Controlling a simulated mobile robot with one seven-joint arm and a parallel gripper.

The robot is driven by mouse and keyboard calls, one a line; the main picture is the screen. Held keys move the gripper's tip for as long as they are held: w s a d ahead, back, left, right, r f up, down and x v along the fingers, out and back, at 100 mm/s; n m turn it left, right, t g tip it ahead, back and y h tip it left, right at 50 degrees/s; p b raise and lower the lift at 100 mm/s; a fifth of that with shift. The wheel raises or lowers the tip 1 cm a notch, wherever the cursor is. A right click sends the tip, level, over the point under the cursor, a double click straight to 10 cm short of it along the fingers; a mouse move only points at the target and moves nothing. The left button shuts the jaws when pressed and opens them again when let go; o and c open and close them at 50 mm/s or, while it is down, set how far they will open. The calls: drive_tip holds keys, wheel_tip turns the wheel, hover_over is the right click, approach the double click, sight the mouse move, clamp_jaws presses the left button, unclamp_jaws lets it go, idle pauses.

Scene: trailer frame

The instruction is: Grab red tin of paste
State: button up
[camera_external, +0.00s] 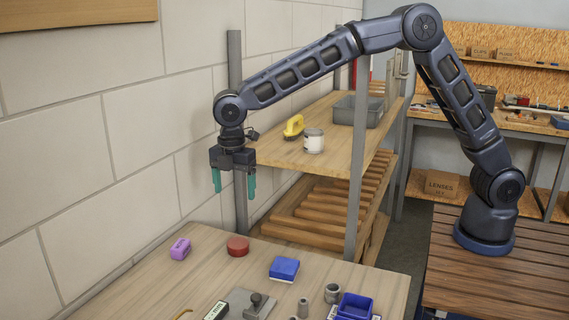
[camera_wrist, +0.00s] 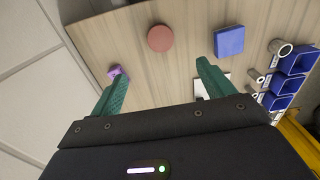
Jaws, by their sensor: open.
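The red tin (camera_external: 238,246) is a low round disc on the wooden table, between a purple block and a blue box. In the wrist view the red tin (camera_wrist: 161,38) lies beyond my fingertips, roughly between their directions. My gripper (camera_external: 233,184) hangs above the back of the table, fingers pointing down, well above and apart from the tin. Its two green fingers are spread with nothing between them. The gripper also shows in the wrist view (camera_wrist: 158,70).
A purple block (camera_external: 180,249) lies left of the tin and a blue box (camera_external: 284,269) right of it. Metal cylinders (camera_external: 332,293), a blue bin (camera_external: 355,306) and a grey plate with a knob (camera_external: 248,303) are nearer the front. A shelf post (camera_external: 357,160) and wall stand behind.

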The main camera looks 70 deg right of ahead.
hover_over(237, 243)
wheel_tip(237, 243, down, 12)
drive_tip(key=shift+d+r, duration=0.15)
drive_tip(key=shift+a+f, duration=0.2)
drive_tip(key=shift+f, duration=2.45)
drive_tip(key=shift+c, duration=0.2)
drive_tip(key=c, duration=1.1)
